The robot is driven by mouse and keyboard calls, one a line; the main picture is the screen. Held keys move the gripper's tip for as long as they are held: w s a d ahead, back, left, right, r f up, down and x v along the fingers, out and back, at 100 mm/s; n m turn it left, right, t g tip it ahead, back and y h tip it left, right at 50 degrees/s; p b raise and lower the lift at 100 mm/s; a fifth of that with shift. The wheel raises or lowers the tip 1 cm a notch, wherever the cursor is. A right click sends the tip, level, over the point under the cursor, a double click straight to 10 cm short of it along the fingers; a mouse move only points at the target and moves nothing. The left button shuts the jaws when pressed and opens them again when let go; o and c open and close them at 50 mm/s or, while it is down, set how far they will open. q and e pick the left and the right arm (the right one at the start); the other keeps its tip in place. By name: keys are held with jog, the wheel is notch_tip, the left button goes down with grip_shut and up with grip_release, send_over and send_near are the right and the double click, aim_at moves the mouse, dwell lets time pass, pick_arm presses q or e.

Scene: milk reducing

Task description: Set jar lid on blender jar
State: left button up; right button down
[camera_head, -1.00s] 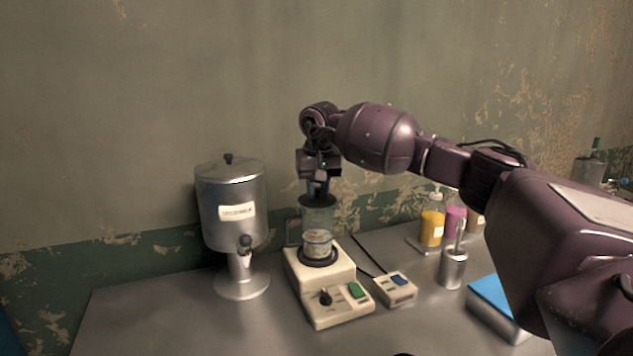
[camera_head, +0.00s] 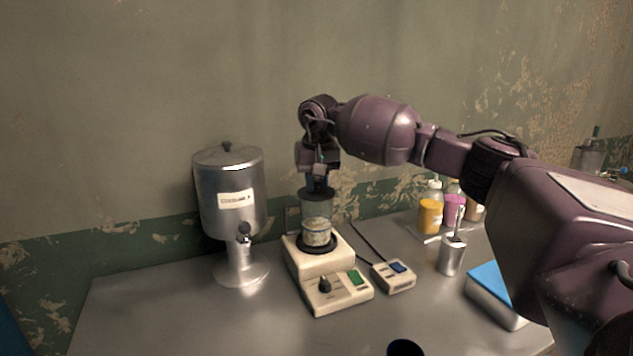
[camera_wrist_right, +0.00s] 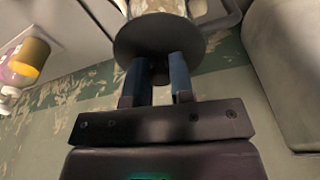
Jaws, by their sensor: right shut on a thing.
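The blender jar (camera_head: 317,223) is clear, with pale contents low inside, and stands upright on the cream blender base (camera_head: 313,282). The dark round jar lid (camera_head: 316,192) is at the jar's mouth in the head view; I cannot tell whether it is fully seated. My right gripper (camera_head: 318,182) points down over the jar, shut on the lid. In the right wrist view, the blue-padded fingers of the right gripper (camera_wrist_right: 160,80) close on the knob of the lid (camera_wrist_right: 142,35), and the lid partly covers the jar behind it. My left gripper is not in view.
A metal dispenser (camera_head: 228,205) stands left of the blender. A small switch box (camera_head: 394,277), a metal cup (camera_head: 452,255), yellow (camera_head: 429,216) and pink bottles, and a blue-topped box (camera_head: 492,290) are at the right. A dark cup (camera_head: 405,348) shows at the bottom edge. The front-left table is clear.

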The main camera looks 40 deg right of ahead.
dwell(0.3)
jog(key=shift+c, duration=2.2)
grip_release()
jog(key=shift+r, duration=1.2)
jog(key=shift+r+p, duration=0.65)
jog(key=shift+r, duration=1.1)
